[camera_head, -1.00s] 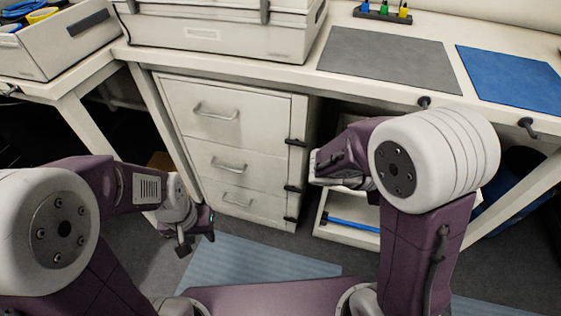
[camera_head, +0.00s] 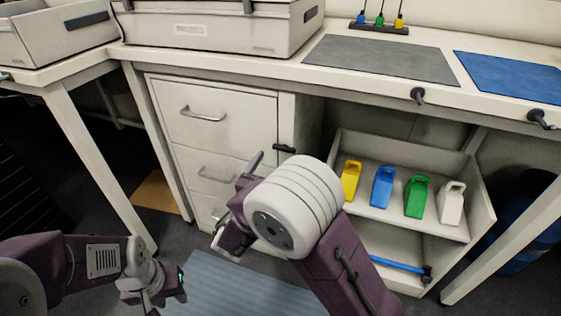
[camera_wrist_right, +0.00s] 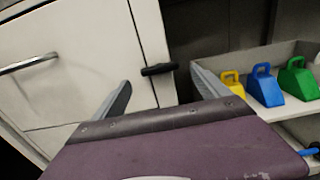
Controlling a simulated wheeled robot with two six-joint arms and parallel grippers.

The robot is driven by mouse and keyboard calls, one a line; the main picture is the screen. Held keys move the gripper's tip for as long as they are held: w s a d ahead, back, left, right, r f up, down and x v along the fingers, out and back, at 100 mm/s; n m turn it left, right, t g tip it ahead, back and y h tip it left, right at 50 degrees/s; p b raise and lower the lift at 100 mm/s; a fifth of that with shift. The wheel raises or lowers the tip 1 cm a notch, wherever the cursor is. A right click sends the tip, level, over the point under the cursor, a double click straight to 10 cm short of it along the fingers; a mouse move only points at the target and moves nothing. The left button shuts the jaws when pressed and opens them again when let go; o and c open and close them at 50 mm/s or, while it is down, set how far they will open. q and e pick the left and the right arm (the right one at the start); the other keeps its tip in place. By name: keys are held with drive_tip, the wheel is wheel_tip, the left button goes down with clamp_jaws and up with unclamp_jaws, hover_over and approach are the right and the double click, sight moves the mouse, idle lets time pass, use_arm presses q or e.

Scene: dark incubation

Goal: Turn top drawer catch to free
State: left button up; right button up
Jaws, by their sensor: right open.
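The top drawer (camera_head: 225,128) of the white cabinet is shut, with a metal bar handle (camera_head: 203,115). Its black catch (camera_head: 284,148) lies roughly level on the cabinet's right upright. The catch also shows in the right wrist view (camera_wrist_right: 158,70), beyond and between my finger tips. My right gripper (camera_wrist_right: 162,88) is open and empty, with its grey fingers apart and not visibly touching the catch. In the head view my right arm hides the lower catches. My left gripper (camera_head: 165,290) is low at the left, away from the cabinet; its jaw opening is unclear.
Right of the cabinet, an open shelf (camera_head: 400,222) holds yellow, blue, green and white scoop-like containers. A blue bar (camera_head: 397,262) lies below them. The worktop edge, with black knobs (camera_head: 418,95), overhangs. A blue mat (camera_head: 245,285) covers the floor.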

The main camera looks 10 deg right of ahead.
sight(284, 151)
drive_tip(key=b+x, duration=0.1)
drive_tip(key=x, duration=0.2)
drive_tip(key=shift+w+d, duration=0.2)
drive_tip(key=shift+w, duration=0.1)
use_arm(q)
drive_tip(key=shift+f, duration=0.85)
use_arm(e)
drive_tip(key=c, duration=1.4)
drive_tip(key=shift+r+n+p, duration=0.2)
drive_tip(key=shift+n+p, duration=0.2)
drive_tip(key=shift+p, duration=0.4)
drive_tip(key=n+p, duration=0.6)
drive_tip(key=p, duration=0.3)
drive_tip(key=n+p, duration=0.6)
drive_tip(key=p, duration=0.4)
drive_tip(key=shift+s+d+r+n, duration=0.15)
drive_tip(key=shift+n, duration=0.25)
drive_tip(key=shift+n+p, duration=0.95)
drive_tip(key=shift+n, duration=0.15)
use_arm(q)
wheel_tip(284, 151, up, 24)
drive_tip(key=p, duration=0.1)
use_arm(e)
drive_tip(key=shift+n, duration=1)
use_arm(q)
drive_tip(key=shift+p, duration=0.3)
use_arm(e)
drive_tip(key=shift+f, duration=0.2)
